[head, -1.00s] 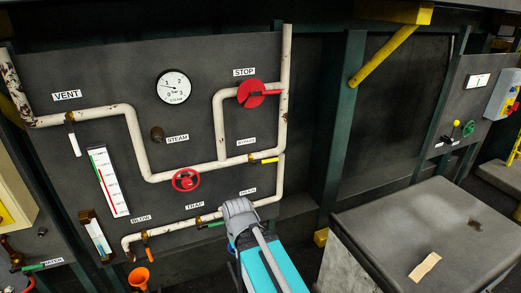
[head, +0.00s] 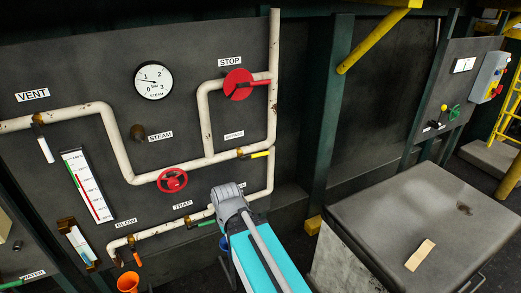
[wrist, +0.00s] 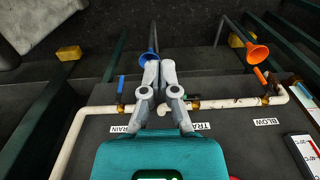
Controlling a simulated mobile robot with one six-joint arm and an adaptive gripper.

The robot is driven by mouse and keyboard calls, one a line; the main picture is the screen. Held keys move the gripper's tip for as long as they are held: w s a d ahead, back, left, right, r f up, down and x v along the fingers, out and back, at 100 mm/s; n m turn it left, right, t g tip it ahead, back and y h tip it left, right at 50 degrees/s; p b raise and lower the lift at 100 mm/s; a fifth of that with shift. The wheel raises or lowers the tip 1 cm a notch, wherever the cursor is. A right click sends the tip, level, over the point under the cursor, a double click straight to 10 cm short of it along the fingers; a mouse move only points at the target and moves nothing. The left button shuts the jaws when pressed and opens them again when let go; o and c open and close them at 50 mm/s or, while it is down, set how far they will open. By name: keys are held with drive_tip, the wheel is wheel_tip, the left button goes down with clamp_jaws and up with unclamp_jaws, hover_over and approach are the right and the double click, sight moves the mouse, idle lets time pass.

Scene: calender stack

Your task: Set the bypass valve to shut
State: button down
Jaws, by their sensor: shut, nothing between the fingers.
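The bypass valve (head: 240,153) sits on the light pipe below the small BYPASS label (head: 234,135) in the head view. Its yellow lever (head: 262,154) points right, roughly along the pipe and toward the upright pipe. My gripper (head: 228,190) is below the valve, in front of the lower pipe, and hides part of the DRAIN label. In the wrist view my gripper (wrist: 159,66) has its fingertips together, with nothing held. The bypass valve is not visible in the wrist view.
A red handwheel (head: 173,180) is left of my gripper. The red STOP valve (head: 238,85) is above. In the wrist view a blue lever (wrist: 120,85), a blue funnel (wrist: 150,48) and an orange funnel (wrist: 258,53) lie near the lower pipe. A dark-topped block (head: 400,215) stands right.

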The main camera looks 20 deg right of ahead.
wheel_tip(320, 180, up, 25)
drive_tip(key=t+p, duration=0.2)
drive_tip(key=p, duration=2.3)
hover_over(262, 153)
drive_tip(key=s, duration=0.3)
drive_tip(key=shift+a+r, duration=0.1)
drive_tip(key=shift+r, duration=0.1)
drive_tip(key=shift+f, duration=0.15)
drive_tip(key=w+f+b, duration=0.1)
drive_tip(key=f+b, duration=0.8)
drive_tip(key=w+f+b, duration=0.1)
drive_tip(key=f+b, duration=0.3)
drive_tip(key=shift+w+f+b, duration=0.25)
drive_tip(key=shift+w+b, duration=0.1)
